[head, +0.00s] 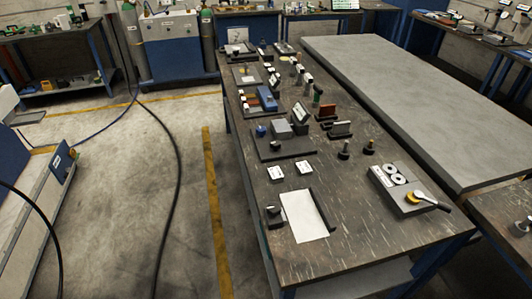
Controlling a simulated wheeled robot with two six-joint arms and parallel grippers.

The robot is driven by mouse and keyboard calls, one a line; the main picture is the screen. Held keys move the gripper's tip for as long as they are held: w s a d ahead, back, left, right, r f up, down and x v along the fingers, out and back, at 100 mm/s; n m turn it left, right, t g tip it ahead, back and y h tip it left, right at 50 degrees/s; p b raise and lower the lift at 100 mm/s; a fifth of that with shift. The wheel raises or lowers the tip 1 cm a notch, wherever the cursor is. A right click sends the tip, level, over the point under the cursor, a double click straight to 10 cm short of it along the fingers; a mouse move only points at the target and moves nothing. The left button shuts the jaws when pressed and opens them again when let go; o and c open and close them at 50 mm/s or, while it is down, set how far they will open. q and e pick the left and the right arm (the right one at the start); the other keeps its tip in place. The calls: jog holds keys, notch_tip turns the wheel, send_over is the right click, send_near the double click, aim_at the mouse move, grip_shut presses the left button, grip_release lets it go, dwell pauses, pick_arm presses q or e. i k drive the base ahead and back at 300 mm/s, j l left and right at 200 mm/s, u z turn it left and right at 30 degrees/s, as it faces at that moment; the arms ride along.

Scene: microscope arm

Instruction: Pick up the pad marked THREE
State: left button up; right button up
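Two small white pads with dark marks lie side by side on the dark workbench (345,240), the left pad (276,172) and the right pad (304,167). Their marks are too small to read, so I cannot tell which pad, if either, says THREE. Neither of my grippers shows in the head view.
A white sheet (304,216) lies by a black bar in front of the pads. A grey block (281,129) stands on a dark plate behind them. A grey tray with white rings (386,177) is at the right. Open floor (110,215) lies left of the bench.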

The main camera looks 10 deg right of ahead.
aim_at(276, 176)
jog(key=z, duration=0.6)
jog(key=i+j+z, duration=0.25)
jog(key=z, duration=0.2)
jog(key=i+j+z, duration=0.25)
jog(key=j+z, duration=0.25)
jog(key=l, duration=0.15)
